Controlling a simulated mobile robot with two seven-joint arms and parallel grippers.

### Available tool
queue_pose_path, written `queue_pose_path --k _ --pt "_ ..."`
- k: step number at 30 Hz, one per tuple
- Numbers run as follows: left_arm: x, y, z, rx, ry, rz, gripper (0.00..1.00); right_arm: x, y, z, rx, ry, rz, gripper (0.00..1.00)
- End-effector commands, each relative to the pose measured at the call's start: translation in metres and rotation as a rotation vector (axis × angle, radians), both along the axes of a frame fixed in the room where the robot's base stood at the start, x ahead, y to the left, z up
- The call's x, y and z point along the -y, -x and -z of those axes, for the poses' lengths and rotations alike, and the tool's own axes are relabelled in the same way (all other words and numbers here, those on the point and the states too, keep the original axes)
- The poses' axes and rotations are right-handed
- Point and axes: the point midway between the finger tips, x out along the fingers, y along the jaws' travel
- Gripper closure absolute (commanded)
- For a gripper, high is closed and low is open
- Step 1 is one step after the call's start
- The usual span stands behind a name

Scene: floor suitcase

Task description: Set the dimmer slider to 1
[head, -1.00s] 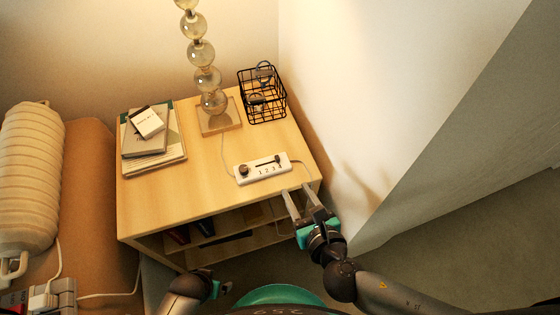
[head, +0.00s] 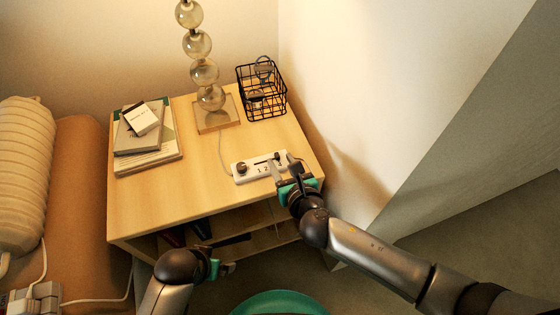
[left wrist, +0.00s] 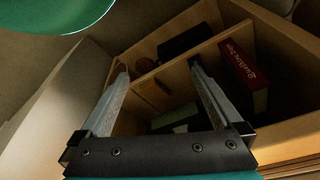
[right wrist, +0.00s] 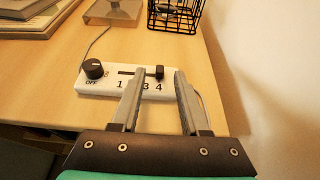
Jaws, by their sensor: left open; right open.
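The white dimmer box (head: 248,176) lies on the wooden nightstand near its right front edge. In the right wrist view the dimmer box (right wrist: 97,88) shows a black round knob (right wrist: 93,68) by "OFF" and a slot with a black slider (right wrist: 159,72). The slider stands at the right end of the slot, above the 4. My right gripper (right wrist: 155,73) is open, its fingertips over the box's right part, one on each side of the slider as seen; contact cannot be told. In the head view the right gripper (head: 283,163) hides part of the box. My left gripper (left wrist: 158,66) is open and empty, below the tabletop in front of the shelves.
A lamp with glass balls (head: 211,97), a black wire basket (head: 263,104) and stacked books (head: 150,150) stand behind the box. The wall (head: 350,100) is close on the right. The tabletop (head: 170,195) left of the box is clear.

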Motion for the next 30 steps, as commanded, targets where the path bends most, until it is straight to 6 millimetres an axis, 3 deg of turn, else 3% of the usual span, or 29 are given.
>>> queue_pose_path --k 7,18,30 --pt "0.001 -0.006 -0.014 0.022 0.002 -0.001 0.00 -0.004 -0.014 0.007 -0.001 0.000 0.001 0.55" --pt "0.001 -0.007 -0.018 0.026 0.003 -0.001 0.00 -0.005 -0.016 0.007 0.000 0.000 0.000 0.55" --pt "0.001 -0.007 -0.017 0.027 0.004 -0.001 0.00 -0.005 -0.016 0.007 0.000 -0.001 0.000 0.99"
